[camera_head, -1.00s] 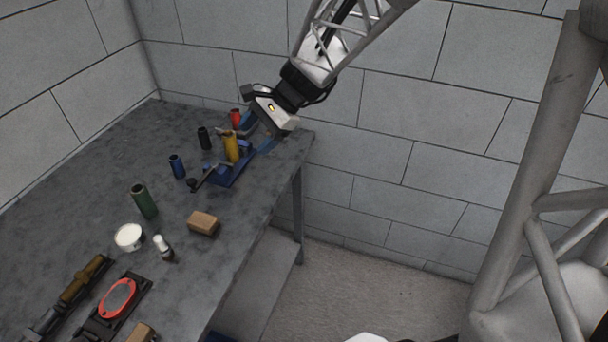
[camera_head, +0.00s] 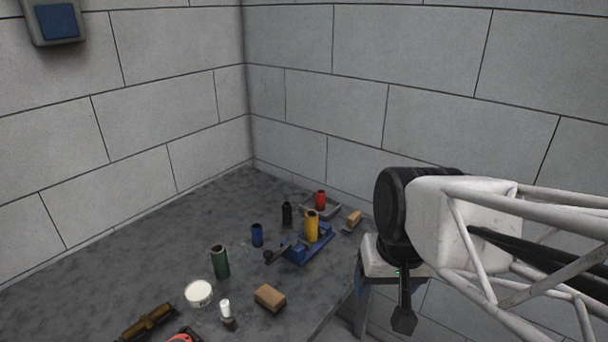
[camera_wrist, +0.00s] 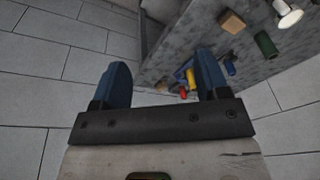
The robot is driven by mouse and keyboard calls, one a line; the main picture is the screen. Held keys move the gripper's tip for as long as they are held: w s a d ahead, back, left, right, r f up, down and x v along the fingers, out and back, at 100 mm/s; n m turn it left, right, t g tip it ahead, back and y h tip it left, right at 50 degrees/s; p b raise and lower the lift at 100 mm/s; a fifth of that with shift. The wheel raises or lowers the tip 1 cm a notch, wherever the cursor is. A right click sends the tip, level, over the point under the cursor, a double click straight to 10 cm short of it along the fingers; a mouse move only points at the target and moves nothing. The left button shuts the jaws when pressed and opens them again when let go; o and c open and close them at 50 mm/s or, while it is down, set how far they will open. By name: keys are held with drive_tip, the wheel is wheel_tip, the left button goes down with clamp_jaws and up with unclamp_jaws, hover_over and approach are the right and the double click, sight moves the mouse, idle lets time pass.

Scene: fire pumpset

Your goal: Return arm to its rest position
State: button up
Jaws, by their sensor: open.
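My gripper (camera_wrist: 162,68) shows in the wrist view with its two blue fingers wide apart and nothing between them. In the head view my arm comes in from the right, with the white and black wrist beyond the table's right edge and clear of the objects. The fingers are mostly hidden there. The blue fixture (camera_head: 306,250) with an upright yellow cylinder (camera_head: 311,227) stands on the grey table (camera_head: 120,262), left of my wrist. The yellow cylinder also shows beyond the fingers in the wrist view (camera_wrist: 191,79).
A red cylinder (camera_head: 320,199) stands by a small tray. Black (camera_head: 287,214), blue (camera_head: 257,235) and green (camera_head: 220,262) cylinders stand farther left. Block walls enclose the far corner.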

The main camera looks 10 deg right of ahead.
drive_tip(key=shift+s+d+r+n+h, duration=0.15)
drive_tip(key=shift+s+n, duration=0.1)
drive_tip(key=shift+s, duration=0.15)
drive_tip(key=shift+s+d+f+n+h, duration=0.1)
drive_tip(key=shift+s+n+h, duration=0.05)
drive_tip(key=shift+s+n, duration=0.15)
